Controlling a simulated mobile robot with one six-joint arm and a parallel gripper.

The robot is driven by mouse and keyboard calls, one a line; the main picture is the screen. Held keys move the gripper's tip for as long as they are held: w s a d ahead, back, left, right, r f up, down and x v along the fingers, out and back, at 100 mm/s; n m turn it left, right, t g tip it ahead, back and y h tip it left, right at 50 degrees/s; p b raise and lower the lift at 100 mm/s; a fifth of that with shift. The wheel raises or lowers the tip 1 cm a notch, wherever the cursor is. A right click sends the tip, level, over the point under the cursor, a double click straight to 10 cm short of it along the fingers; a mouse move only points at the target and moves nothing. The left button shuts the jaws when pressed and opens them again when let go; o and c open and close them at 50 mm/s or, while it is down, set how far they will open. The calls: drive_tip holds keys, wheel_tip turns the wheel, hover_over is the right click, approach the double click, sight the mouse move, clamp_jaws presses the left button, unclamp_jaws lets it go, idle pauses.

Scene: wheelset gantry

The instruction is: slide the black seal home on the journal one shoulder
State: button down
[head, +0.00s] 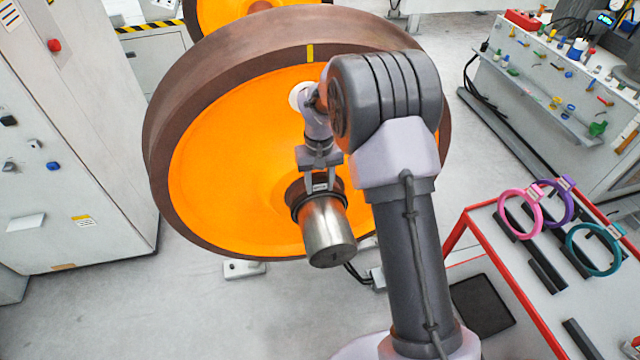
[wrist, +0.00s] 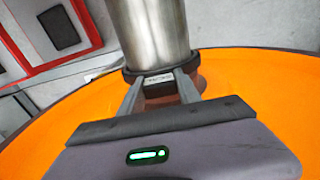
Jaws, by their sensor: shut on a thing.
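The steel journal (head: 330,235) sticks out from the middle of the orange wheel (head: 220,170); it also shows in the wrist view (wrist: 152,30). The black seal (head: 298,207) is around the journal near its inner end, by the brown shoulder (head: 334,184). In the wrist view the seal (wrist: 131,71) carries a labelled block. My gripper (head: 320,187) is shut on that block from above, with one finger on each side in the wrist view (wrist: 158,88). Whether the seal touches the shoulder I cannot tell; the gripper hides part of that area.
A red-edged table (head: 497,268) at the right holds a pink ring (head: 520,213), a purple ring (head: 556,203) and a teal ring (head: 593,250) on dark stands. A grey cabinet (head: 70,150) stands at the left. A tool bench (head: 545,85) is at the back right. The floor in front is clear.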

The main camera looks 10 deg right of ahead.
drive_tip(key=shift+w, duration=0.35)
drive_tip(key=c, duration=0.8)
unclamp_jaws()
drive_tip(key=shift+o, duration=0.2)
wheel_tip(320, 180, up, 18)
drive_tip(key=p, duration=0.3)
drive_tip(key=shift+f, duration=0.25)
